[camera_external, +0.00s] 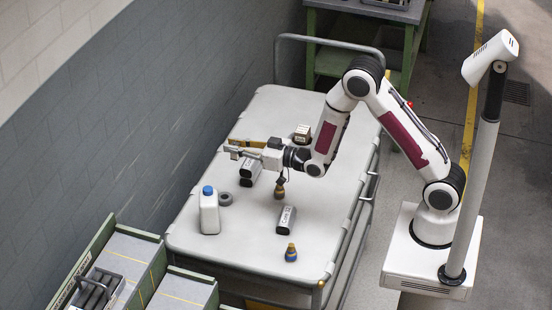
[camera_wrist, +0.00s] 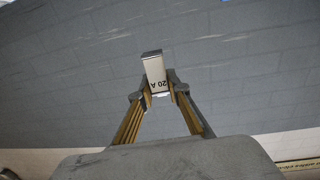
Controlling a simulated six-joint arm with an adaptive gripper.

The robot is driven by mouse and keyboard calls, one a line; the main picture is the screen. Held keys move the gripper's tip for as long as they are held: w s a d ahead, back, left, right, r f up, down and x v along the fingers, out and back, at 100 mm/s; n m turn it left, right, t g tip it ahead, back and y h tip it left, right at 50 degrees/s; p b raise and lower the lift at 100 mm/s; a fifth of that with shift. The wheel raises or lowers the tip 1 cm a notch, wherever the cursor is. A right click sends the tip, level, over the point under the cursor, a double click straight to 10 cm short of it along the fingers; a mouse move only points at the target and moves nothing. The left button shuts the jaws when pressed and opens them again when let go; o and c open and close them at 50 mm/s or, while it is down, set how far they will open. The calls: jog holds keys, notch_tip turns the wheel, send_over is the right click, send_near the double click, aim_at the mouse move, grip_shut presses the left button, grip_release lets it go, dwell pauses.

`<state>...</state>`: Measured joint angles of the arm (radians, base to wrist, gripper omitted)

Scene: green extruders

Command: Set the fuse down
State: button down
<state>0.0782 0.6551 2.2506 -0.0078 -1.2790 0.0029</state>
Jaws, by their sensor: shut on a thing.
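The fuse is a small white block with a dark top edge, marked "20 A" (camera_wrist: 156,74). In the wrist view it sits between the two fingertips of my gripper (camera_wrist: 159,92). My gripper is shut on it, and the fuse sticks out beyond the tips. In the external view my gripper (camera_external: 235,149) points left, roughly level, over the far left part of the white cart top (camera_external: 250,225). The fuse is too small to make out clearly there. The wrist view shows the grey wall behind the fuse, not the cart surface.
A dark-ended block (camera_external: 247,176) lies near my gripper.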

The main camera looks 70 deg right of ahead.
jog(key=shift+a+r+m+g+h, duration=0.5)
jog(key=shift+a+m+g+h, duration=0.4)
jog(key=shift+a+m+h, duration=1.95)
jog(key=s+a+f+m+g+h, duration=0.35)
jog(key=s+a+h, duration=0.25)
jog(key=s+a, duration=0.45)
jog(key=shift+n+y, duration=0.25)
jog(key=shift+n, duration=0.25)
jog(key=shift+w+a+f, duration=0.15)
jog(key=shift+a+f, duration=0.05)
jog(key=shift+f, duration=1.25)
jog(key=shift+w+a+f, duration=0.15)
jog(key=shift+f, duration=1.25)
jog(key=shift+f, duration=3.15)
jog(key=shift+f, duration=0.1)
jog(key=shift+f, duration=1.75)
